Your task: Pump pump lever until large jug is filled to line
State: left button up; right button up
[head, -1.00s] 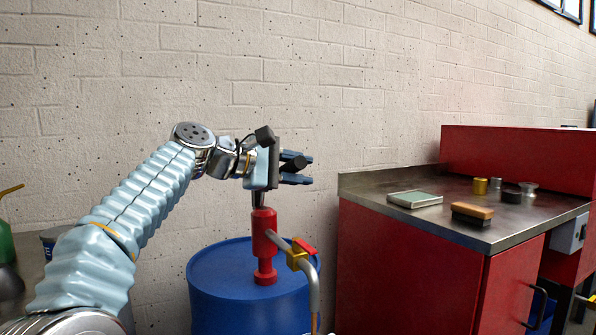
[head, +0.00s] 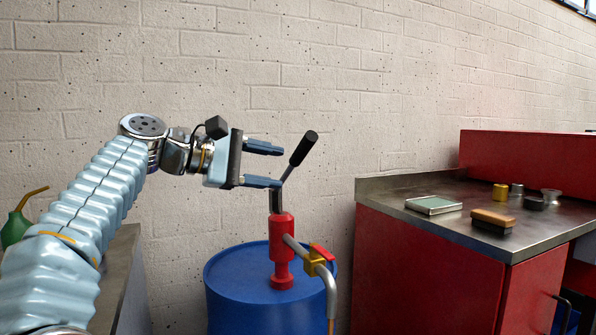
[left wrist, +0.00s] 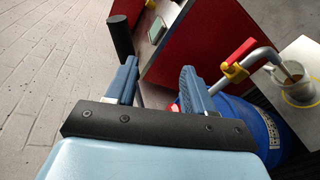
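The red hand pump (head: 282,240) stands on the blue drum (head: 235,285). Its pump lever (head: 302,150) has a black grip and points up to the right. My left gripper (head: 281,167) is open and empty, left of the lever, with its lower finger close to the lever's base; whether they touch I cannot tell. In the left wrist view the open fingers (left wrist: 158,88) have the black grip (left wrist: 121,36) ahead of them, apart from it. A jug (left wrist: 298,88) with brownish liquid in it stands under the spout there. Its fill line cannot be made out. My right gripper is out of view.
A yellow valve with a red handle (head: 318,258) sits on the spout pipe. A red cabinet (head: 425,270) stands to the right, with a brush (head: 493,219) and a flat tin (head: 434,205) on top. A green oil can (head: 15,230) is at the left.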

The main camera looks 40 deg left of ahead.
pick_arm(q)
jog(key=shift+v, duration=1.75)
